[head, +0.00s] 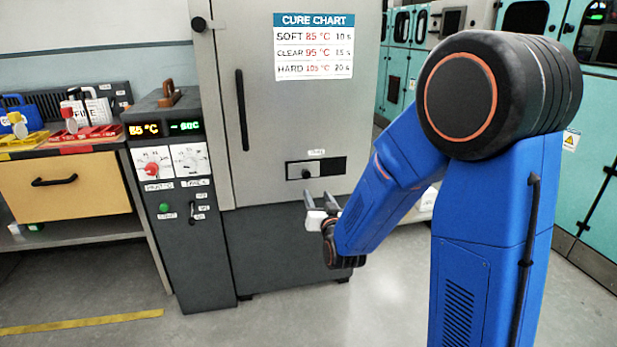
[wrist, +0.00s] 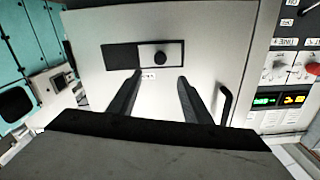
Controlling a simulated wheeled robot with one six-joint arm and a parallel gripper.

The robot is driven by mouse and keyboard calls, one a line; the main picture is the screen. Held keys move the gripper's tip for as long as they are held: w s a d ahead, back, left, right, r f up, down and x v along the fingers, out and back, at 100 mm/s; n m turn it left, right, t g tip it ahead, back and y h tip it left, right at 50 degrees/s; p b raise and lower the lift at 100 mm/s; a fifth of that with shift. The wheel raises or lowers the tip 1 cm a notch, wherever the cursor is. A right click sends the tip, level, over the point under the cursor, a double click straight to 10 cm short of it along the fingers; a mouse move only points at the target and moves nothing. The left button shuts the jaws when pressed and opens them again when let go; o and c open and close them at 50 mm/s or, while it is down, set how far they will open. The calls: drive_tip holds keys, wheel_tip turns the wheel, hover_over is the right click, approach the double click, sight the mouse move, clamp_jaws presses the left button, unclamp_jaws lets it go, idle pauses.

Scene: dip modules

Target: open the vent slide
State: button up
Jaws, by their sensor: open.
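The vent slide (head: 316,168) is a dark slot low on the grey oven door, with a small dark knob (head: 306,173) toward its left end. In the wrist view, which looks upside down, the vent slide (wrist: 122,57) and its round black knob (wrist: 160,58) are in the upper middle. There the knob is right of centre in the slot and the slot's left part is black. My gripper (head: 322,196) is open and empty, in front of the door and below the slot in the head view. In the wrist view its fingers (wrist: 160,76) point toward the knob, apart from it.
A long vertical door handle (head: 240,110) is on the door's left, and shows right of my fingers in the wrist view (wrist: 225,103). A control panel (head: 178,155) stands left of the door. A bench with a drawer (head: 65,190) is farther left. Teal cabinets (head: 597,140) stand right.

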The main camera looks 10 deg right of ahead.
sight(307, 175)
drive_tip(key=w, duration=1.6)
drive_tip(key=shift+w, duration=0.2)
drive_tip(key=shift+c, duration=0.4)
drive_tip(key=shift+d, duration=0.1)
clamp_jaws()
